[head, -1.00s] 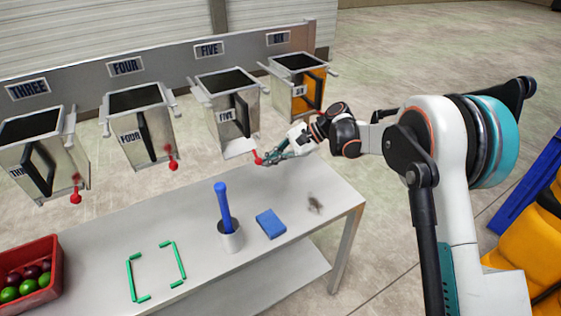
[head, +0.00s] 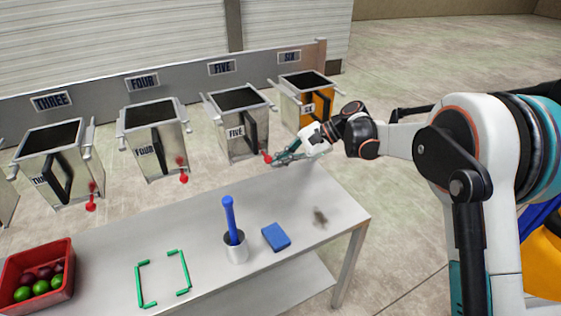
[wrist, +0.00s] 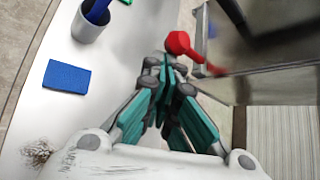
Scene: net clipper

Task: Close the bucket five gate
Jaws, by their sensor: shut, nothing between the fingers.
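Bucket five (head: 218,143) is a metal bin with a black handle and a "FIVE" label, hanging beyond the table. No flap hangs out below it now, and its gate looks shut against the bottom. Its red-knobbed lever (head: 267,157) is at the lower right. My gripper (head: 277,161) is shut and empty, right at the red knob. In the wrist view the closed fingertips (wrist: 158,62) are just beside the red knob (wrist: 180,42); I cannot tell if they touch.
Bucket six (head: 292,109), yellow-fronted, is right behind my arm. Bucket four (head: 168,165) and bucket three (head: 50,186) hang to the left. The table (head: 200,220) carries a cup (head: 236,252) with a blue-handled tool, a blue sponge (head: 275,237), green bars and a red crate (head: 66,288).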

